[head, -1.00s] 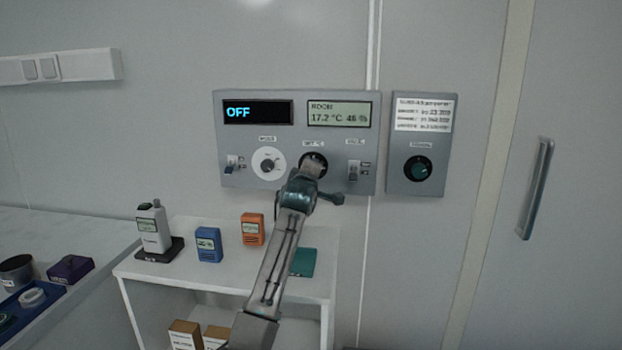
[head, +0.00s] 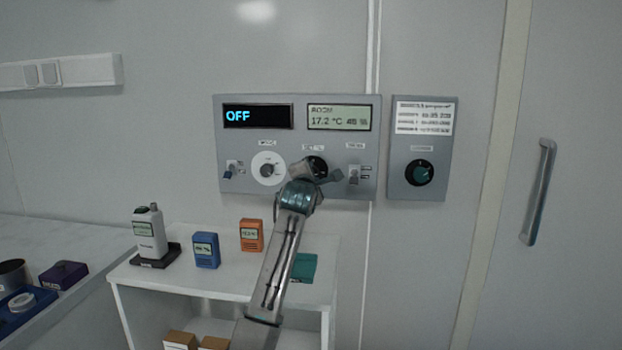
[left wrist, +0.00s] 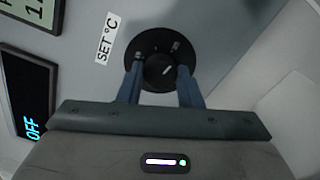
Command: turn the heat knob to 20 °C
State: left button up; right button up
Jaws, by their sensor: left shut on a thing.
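The black knob (left wrist: 160,70) under the label "SET °C" (left wrist: 107,38) sits on the grey wall panel (head: 230,135). My left gripper (left wrist: 160,84) has its two blue fingers on either side of the knob and is shut on it. In the head view my left gripper (head: 308,172) covers most of that dial (head: 318,161). The knob's white pointer mark shows in the wrist view, but the scale numbers are too small to read. The left display (head: 258,116) reads OFF; the room display (head: 339,117) reads 17.2 °C. My right gripper is not in view.
On the same panel are a white-ringed MODE knob (head: 268,168), a left toggle switch (head: 229,170) and a right toggle switch (head: 354,175). A white shelf (head: 205,280) with small devices stands below.

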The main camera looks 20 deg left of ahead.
pick_arm(q)
jog(key=shift+r, duration=0.1)
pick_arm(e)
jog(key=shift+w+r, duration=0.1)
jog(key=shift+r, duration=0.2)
pick_arm(q)
jog(key=o, duration=1)
jog(key=b+v, duration=0.1)
jog(key=v, duration=0.9)
jog(key=shift+s+d, duration=0.15)
jog(key=shift+s, duration=0.15)
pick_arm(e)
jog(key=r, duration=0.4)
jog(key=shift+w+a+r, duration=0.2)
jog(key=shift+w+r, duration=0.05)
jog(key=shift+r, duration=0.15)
